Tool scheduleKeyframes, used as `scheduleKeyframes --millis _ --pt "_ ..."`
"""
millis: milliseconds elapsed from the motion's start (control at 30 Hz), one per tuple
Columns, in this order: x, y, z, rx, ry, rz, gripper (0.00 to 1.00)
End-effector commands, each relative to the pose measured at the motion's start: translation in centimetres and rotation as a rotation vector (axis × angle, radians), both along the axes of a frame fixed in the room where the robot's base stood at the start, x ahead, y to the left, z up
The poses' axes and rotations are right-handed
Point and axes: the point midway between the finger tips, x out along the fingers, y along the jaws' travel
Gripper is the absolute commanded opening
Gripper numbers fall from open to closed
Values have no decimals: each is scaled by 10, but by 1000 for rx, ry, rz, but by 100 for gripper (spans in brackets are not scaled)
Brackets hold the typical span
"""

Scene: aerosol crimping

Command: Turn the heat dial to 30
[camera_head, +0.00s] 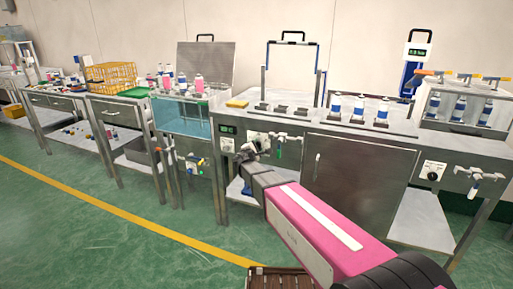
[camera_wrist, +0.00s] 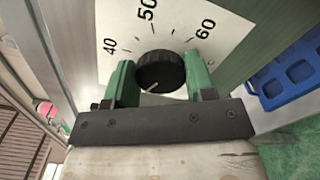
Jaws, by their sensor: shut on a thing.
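The heat dial (camera_wrist: 160,70) is a round black ribbed knob on a white scale plate (camera_wrist: 175,28) in the wrist view. The numbers 40, 50 and 60 show on the plate. A white pointer line on the knob points to the lower left, below the 40; the 30 mark is not visible. My gripper (camera_wrist: 161,76) has its green fingers on both sides of the knob and is shut on it. In the head view my gripper (camera_head: 247,155) is at the front panel of the bench, left of the middle, and the dial cannot be made out there.
A small green display (camera_head: 227,129) is on the panel left of my gripper. A water tank (camera_head: 182,117) stands further left. Valves and hoses (camera_head: 285,138) stick out right of my gripper. A large metal door (camera_head: 355,180) is further right. A blue bin (camera_wrist: 290,70) shows in the wrist view.

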Motion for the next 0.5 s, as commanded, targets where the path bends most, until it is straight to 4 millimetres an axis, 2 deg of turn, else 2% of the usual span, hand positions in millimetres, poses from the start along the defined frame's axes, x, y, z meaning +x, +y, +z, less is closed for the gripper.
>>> scheduleKeyframes --millis 200,500 --pt "-1 0 -1 88 -31 0 26" --pt "-1 0 -1 128 -45 0 26"
